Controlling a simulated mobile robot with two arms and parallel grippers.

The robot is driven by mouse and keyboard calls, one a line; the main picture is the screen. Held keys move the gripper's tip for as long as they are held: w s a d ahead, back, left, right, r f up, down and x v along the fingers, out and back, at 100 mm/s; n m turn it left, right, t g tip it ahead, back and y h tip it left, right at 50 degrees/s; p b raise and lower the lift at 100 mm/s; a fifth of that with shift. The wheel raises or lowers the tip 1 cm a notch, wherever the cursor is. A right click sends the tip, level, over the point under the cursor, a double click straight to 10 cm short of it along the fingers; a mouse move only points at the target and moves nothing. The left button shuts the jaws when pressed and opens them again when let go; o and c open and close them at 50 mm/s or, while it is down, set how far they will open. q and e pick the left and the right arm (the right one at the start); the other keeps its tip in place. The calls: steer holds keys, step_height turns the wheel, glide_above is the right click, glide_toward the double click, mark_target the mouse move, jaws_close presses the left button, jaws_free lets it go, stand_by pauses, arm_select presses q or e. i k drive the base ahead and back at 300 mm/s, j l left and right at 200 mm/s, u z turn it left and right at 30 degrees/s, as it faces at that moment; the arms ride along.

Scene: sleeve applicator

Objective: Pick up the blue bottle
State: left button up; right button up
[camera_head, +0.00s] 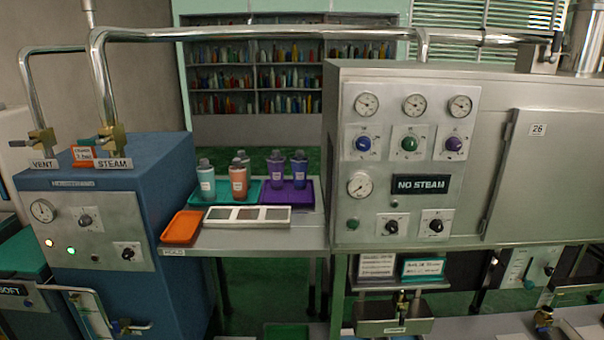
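A pale blue bottle (206,182) with a grey cap and a white label stands upright at the left of the bottle group, on the teal tray (250,199) on the metal shelf. An orange bottle (238,184) stands just to its right. Another grey-capped bottle (242,158) is partly hidden behind the orange one. Neither of my grippers is in view, and nothing is seen touching the blue bottle.
An empty orange tray (181,228) and a pale sectioned tray (247,217) lie in front of the bottles. A blue steam cabinet (165,185) stands close on the left. A steel machine (408,270) with gauges and knobs bounds the shelf on the right. Pipes run overhead.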

mark_target(299, 164)
steer(key=i+j, duration=1.05)
steer(key=i, duration=0.15)
steer(key=j+u, duration=0.05)
